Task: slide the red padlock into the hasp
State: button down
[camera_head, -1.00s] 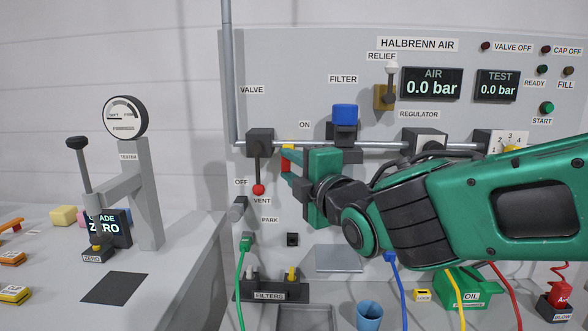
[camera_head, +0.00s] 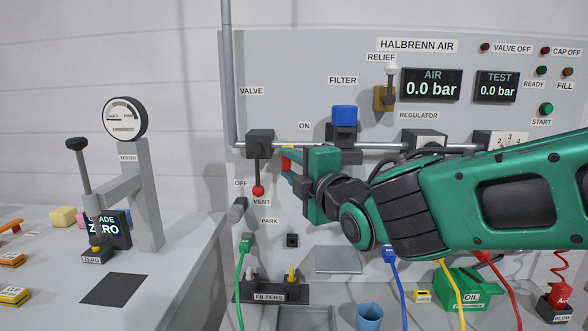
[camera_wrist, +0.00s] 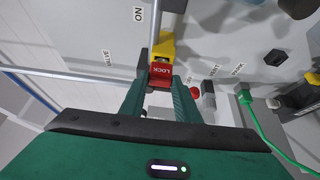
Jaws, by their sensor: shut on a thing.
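The red padlock (camera_wrist: 161,76), marked LOCK, is between the fingers of my gripper (camera_wrist: 161,92) in the wrist view. My gripper is shut on it. In the head view only a small red bit of the padlock (camera_head: 285,164) shows by my gripper (camera_head: 287,161). The yellow hasp (camera_wrist: 167,48) lies just beyond the padlock in the wrist view, in line with it. A little of the hasp (camera_head: 288,148) shows above my fingers in the head view. The padlock's top overlaps the hasp's near end; I cannot tell whether the shackle is in it.
The valve lever (camera_head: 258,172) hangs down to its red knob at VENT, just left of my fingers. The grey pipe (camera_head: 300,144) runs behind my gripper. The blue-topped filter (camera_head: 345,118) is above right. A green hose (camera_head: 243,275) hangs below.

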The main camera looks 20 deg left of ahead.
jog(key=shift+w+a, duration=0.15)
jog(key=shift+w, duration=0.55)
jog(key=c, duration=1.3)
grip_release()
jog(key=shift+o, duration=0.2)
jog(key=v, duration=1)
jog(key=shift+s+d, duration=0.2)
jog(key=shift+d, duration=0.1)
